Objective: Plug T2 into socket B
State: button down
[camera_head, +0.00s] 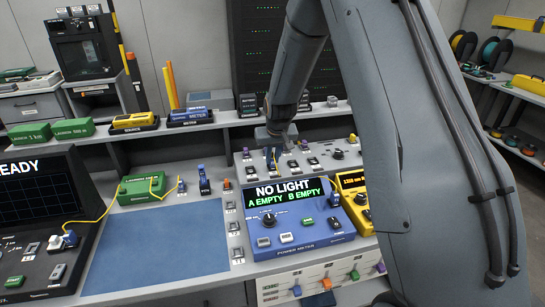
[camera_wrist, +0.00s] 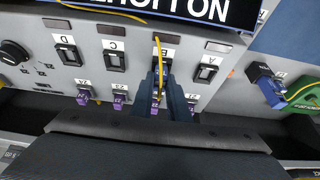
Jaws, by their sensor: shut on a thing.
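My gripper (camera_head: 274,150) reaches down to the grey socket panel (camera_head: 318,161) on the bench behind the blue power meter. In the wrist view its dark blue fingers (camera_wrist: 164,85) are shut on a small plug with a yellow cable (camera_wrist: 157,48). The fingers hide most of the plug, and I cannot read its T2 mark. It is at socket B, between socket C (camera_wrist: 112,57) and socket A (camera_wrist: 206,72), whose labels appear upside down. The fingers cover socket B, so I cannot tell whether the plug is seated.
Purple connectors (camera_wrist: 120,102) line the panel's lower row. The power meter (camera_head: 288,215) reads "NO LIGHT, A EMPTY, B EMPTY". A green box (camera_head: 141,188) with a yellow cable stands left. The blue mat (camera_head: 160,245) is clear. A yellow meter (camera_head: 355,200) stands right.

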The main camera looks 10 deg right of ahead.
jog(key=c, duration=1.6)
grip_release()
jog(key=shift+b+v, duration=1.1)
jog(key=shift+v, duration=2.75)
jog(key=s+g, duration=0.1)
jog(key=s, duration=0.9)
jog(key=s+f+g, duration=0.1)
jog(key=s, duration=0.9)
jog(key=s+f+g, duration=0.1)
jog(key=s, duration=0.9)
jog(key=shift+s, duration=0.2)
